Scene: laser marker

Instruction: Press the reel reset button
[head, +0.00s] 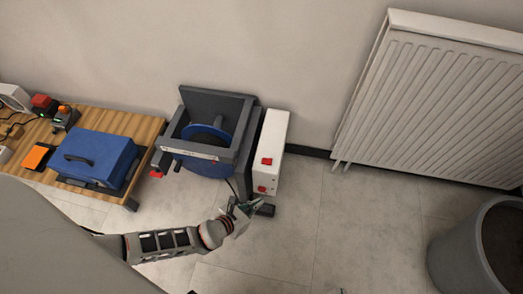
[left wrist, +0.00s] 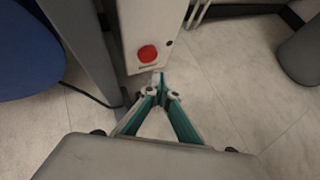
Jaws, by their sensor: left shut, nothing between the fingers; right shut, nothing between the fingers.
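A white box (head: 272,135) stands upright at the right side of the dark grey reel frame (head: 215,103). It carries two red buttons, an upper one (head: 267,161) and a lower one (head: 262,189); I cannot read which is the reel reset button. My left gripper (head: 259,203) is shut and empty, just below the lower button in the head view. In the left wrist view its closed green fingertips (left wrist: 159,82) are just below the box's bottom edge, under a round red button (left wrist: 147,54). They appear apart from the button. My right gripper is not in view.
A blue reel (head: 208,138) sits inside the frame. A wooden table (head: 147,124) with a blue case (head: 95,155) is at left. A white radiator (head: 430,100) and a grey bin (head: 462,252) are at right. The floor between is clear.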

